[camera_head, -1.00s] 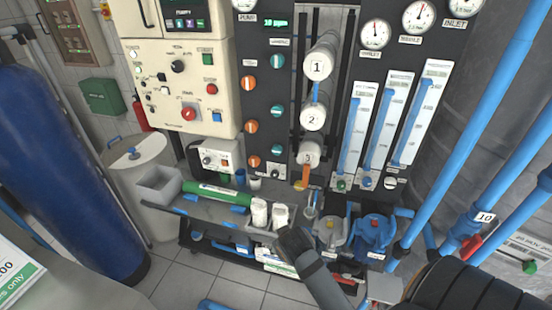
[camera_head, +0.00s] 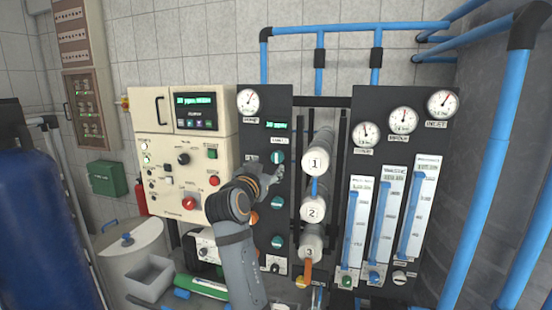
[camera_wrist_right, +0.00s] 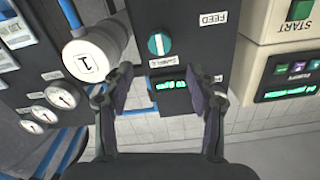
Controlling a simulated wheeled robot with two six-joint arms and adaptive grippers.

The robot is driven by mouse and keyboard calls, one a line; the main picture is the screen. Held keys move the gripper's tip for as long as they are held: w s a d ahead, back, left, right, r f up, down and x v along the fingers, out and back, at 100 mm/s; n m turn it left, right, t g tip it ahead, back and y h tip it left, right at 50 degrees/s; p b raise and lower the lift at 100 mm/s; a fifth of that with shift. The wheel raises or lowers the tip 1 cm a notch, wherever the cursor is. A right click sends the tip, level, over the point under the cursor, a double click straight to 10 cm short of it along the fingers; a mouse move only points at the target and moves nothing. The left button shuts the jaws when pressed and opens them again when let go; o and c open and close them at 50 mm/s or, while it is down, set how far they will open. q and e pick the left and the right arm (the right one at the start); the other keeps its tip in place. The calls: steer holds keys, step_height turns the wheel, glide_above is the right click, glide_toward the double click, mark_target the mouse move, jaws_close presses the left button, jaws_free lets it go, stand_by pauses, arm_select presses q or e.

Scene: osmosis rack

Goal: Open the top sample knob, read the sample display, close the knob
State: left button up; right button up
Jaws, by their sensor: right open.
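The top sample knob (camera_head: 277,157) is a round teal knob with a white pointer, high on the black panel. In the right wrist view, seen upside down, the knob (camera_wrist_right: 159,43) has its pointer standing upright in the picture. The sample display (camera_head: 277,125) glows green above the knob. In the wrist view the display (camera_wrist_right: 172,86) lies between my finger lines; its digits are too small to read surely. My right gripper (camera_head: 274,172) is open and empty just below and in front of the knob; contact is not visible. My left gripper is not in view.
More teal and orange knobs (camera_head: 278,242) run down the panel, partly behind my right arm. White numbered cylinders (camera_head: 313,210) stand close to the right. A cream control box (camera_head: 180,100) is to the left. Flow meters (camera_head: 380,230) and gauges (camera_head: 404,121) are further right.

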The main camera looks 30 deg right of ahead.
mark_target(276, 158)
steer(key=p+x, duration=0.3)
steer(key=x, duration=0.5)
steer(key=shift+d+r+p, duration=0.15)
steer(key=shift+d+p, duration=0.15)
steer(key=shift+p, duration=0.1)
steer(key=shift+w+d, duration=0.25)
steer(key=shift+w, duration=0.1)
steer(key=shift+f, duration=0.2)
steer(key=shift+c, duration=0.4)
